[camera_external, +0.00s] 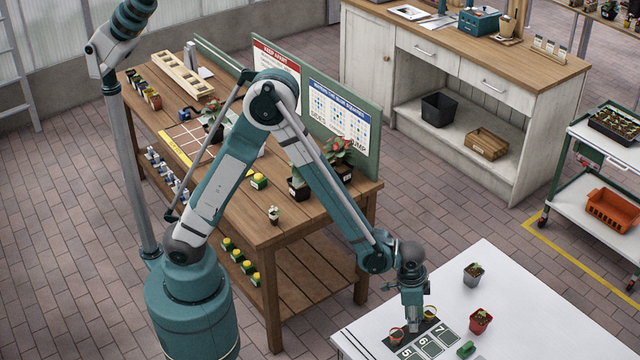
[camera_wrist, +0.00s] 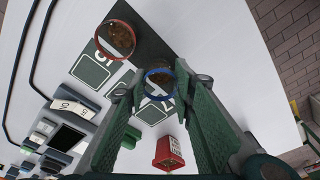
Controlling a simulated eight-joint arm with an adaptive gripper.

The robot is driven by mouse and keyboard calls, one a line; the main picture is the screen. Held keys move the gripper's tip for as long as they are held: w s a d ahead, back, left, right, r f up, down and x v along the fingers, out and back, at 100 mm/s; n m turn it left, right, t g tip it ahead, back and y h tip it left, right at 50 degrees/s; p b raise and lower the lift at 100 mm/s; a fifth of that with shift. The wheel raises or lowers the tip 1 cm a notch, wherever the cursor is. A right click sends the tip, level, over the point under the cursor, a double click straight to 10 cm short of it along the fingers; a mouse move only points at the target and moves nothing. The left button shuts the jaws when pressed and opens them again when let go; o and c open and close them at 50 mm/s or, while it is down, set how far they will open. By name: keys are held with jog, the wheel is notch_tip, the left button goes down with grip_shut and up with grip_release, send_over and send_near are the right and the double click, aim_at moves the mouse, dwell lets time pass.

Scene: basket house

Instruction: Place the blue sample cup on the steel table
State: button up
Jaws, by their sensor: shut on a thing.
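In the wrist view, the blue-rimmed sample cup (camera_wrist: 160,96) holds brown soil and sits between the fingertips of my gripper (camera_wrist: 161,84), which is shut on it. In the external view, my gripper (camera_external: 412,318) is low over the dark numbered strip on the white-topped table (camera_external: 530,300), which I take for the steel table. There the gripper hides the blue cup. I cannot tell whether the cup touches the surface.
A red pot (camera_external: 480,321), a dark pot (camera_external: 473,273) and a green item (camera_external: 466,349) are nearby. The table's right side is clear.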

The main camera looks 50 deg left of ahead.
jog(key=shift+f+b, duration=0.45)
jog(key=shift+f, duration=0.25)
dwell(0.6)
jog(key=o, duration=1)
jog(key=shift+r, duration=0.1)
jog(key=shift+s+a+r, duration=0.2)
jog(key=shift+r, duration=1.75)
jog(key=shift+s+a+r, duration=0.25)
jog(key=shift+r, duration=1.75)
jog(key=shift+s+a+r, duration=0.2)
jog(key=shift+r, duration=1.75)
